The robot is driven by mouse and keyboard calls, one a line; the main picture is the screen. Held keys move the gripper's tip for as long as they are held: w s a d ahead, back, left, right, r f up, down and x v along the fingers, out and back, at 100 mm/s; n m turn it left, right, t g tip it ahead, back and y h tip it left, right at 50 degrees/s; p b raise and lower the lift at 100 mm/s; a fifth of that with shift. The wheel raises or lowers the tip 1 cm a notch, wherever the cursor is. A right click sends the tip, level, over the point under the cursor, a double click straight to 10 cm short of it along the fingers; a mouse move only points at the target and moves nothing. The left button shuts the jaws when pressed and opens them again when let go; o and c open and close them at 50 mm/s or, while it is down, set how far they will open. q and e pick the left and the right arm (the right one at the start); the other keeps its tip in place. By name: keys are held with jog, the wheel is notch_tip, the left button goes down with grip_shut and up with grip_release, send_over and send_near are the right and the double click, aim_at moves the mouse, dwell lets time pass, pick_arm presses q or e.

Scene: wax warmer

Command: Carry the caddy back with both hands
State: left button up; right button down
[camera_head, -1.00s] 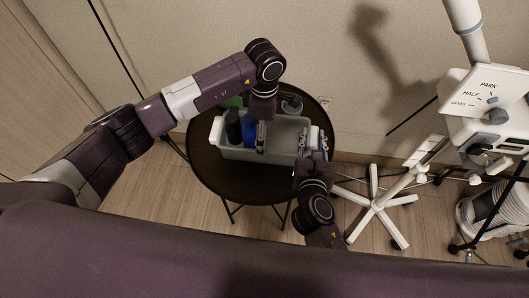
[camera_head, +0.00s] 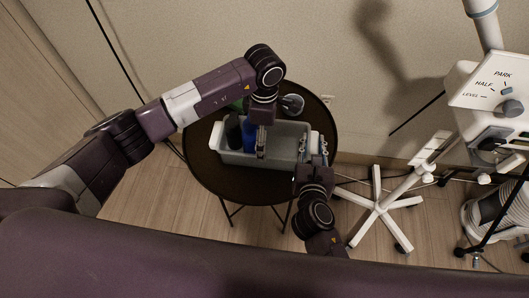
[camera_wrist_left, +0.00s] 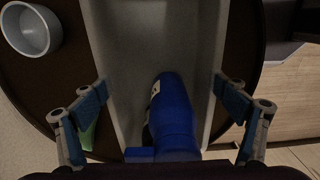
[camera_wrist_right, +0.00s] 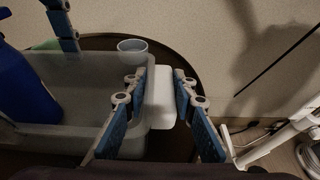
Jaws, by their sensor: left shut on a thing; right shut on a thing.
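The grey caddy (camera_head: 283,140) is at the round dark table, with a dark bottle (camera_head: 233,131) and a blue bottle (camera_head: 249,134) inside at its left half. My left gripper (camera_head: 262,150) comes down over the caddy's middle. In the left wrist view its fingers lie along both long sides of the caddy (camera_wrist_left: 160,30), and the blue bottle (camera_wrist_left: 172,115) stands between them. My right gripper (camera_head: 310,160) is at the caddy's right end. In the right wrist view its fingers are on both sides of the white end handle (camera_wrist_right: 161,100). Whether the caddy's underside touches the table is hidden.
A small grey cup (camera_head: 292,103) stands on the table (camera_head: 205,175) behind the caddy. Something green (camera_head: 238,104) lies behind it at the left. A white wheeled stand (camera_head: 377,207) is right of the table, close to the wall.

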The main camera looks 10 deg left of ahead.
pick_arm(q)
jog(key=shift+s+f, duration=0.2)
jog(key=shift+f, duration=0.25)
pick_arm(e)
jog(key=shift+w+d+f, duration=0.1)
jog(key=shift+w+f, duration=0.05)
jog(key=shift+f, duration=0.05)
pick_arm(q)
jog(key=o, duration=1.7)
jog(key=shift+r, duration=0.1)
pick_arm(e)
jog(key=c, duration=1.9)
grip_release()
jog(key=shift+r, duration=0.1)
pick_arm(q)
jog(key=shift+o, duration=0.2)
pick_arm(e)
jog(key=o, duration=0.3)
pick_arm(q)
jog(key=shift+r, duration=0.1)
jog(key=shift+w, duration=0.1)
jog(key=shift+w+r, duration=0.1)
jog(key=shift+r, duration=0.45)
pick_arm(e)
jog(key=shift+s, duration=0.25)
pick_arm(q)
notch_tip(320, 180, up, 11)
pick_arm(e)
jog(key=v, duration=1.1)
jog(key=shift+s, duration=0.4)
